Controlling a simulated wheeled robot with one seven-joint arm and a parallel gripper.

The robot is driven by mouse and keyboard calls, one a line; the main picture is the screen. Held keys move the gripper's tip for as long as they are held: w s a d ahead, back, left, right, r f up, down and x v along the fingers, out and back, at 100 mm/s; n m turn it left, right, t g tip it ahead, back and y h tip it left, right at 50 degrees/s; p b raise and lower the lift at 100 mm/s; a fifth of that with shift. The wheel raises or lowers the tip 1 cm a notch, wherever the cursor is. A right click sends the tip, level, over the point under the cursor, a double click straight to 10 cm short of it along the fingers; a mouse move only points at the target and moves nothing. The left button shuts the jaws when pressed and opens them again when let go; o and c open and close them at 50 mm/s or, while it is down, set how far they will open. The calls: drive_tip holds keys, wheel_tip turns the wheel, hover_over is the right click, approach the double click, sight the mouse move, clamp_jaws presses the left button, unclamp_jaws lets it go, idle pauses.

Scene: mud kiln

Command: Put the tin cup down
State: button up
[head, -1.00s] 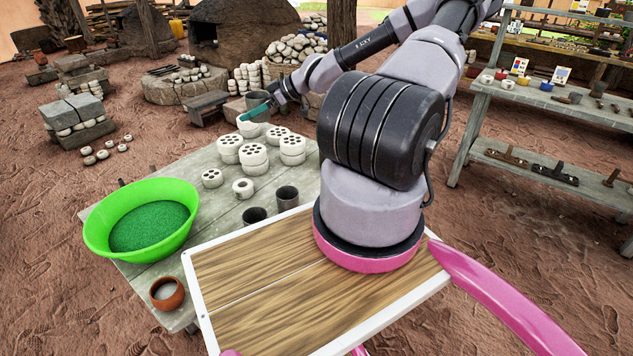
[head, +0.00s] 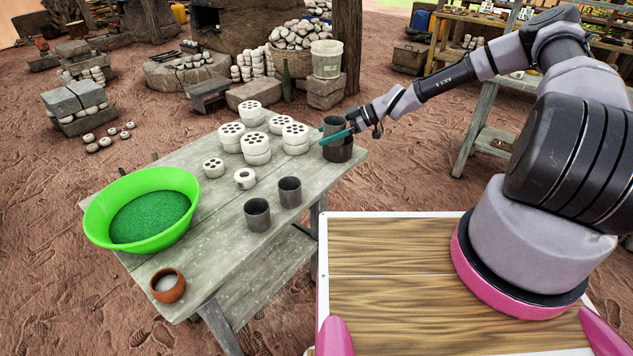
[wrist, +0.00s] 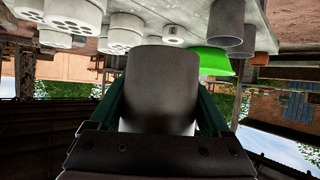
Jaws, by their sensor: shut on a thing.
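My gripper (head: 338,136), with teal fingers, is shut on a grey tin cup (head: 335,123) at the far right corner of the grey table (head: 200,262). The cup also fills the middle of the wrist view (wrist: 160,85), between the fingers. In the head view, a wider dark vessel (head: 338,153) shows on the table corner directly below the cup. I cannot tell whether the cup touches it, is inside it or is behind it. Two other grey tin cups stand nearer the front, one at left (head: 257,215) and one at right (head: 290,191).
White perforated blocks (head: 257,148) stand left of the gripper. A green bowl (head: 112,238) and a small brown pot (head: 167,287) are at the table's left. Bare tabletop shows between the bowl and cups. My wooden deck is close to the table's right edge.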

drive_tip(key=s+a+f+n+g, duration=0.2)
drive_tip(key=s+a+f, duration=0.15)
drive_tip(key=a, duration=0.25)
hover_over(307, 182)
wheel_tip(307, 182, down, 6)
drive_tip(key=shift+f, duration=2.25)
drive_tip(key=shift+f, duration=0.1)
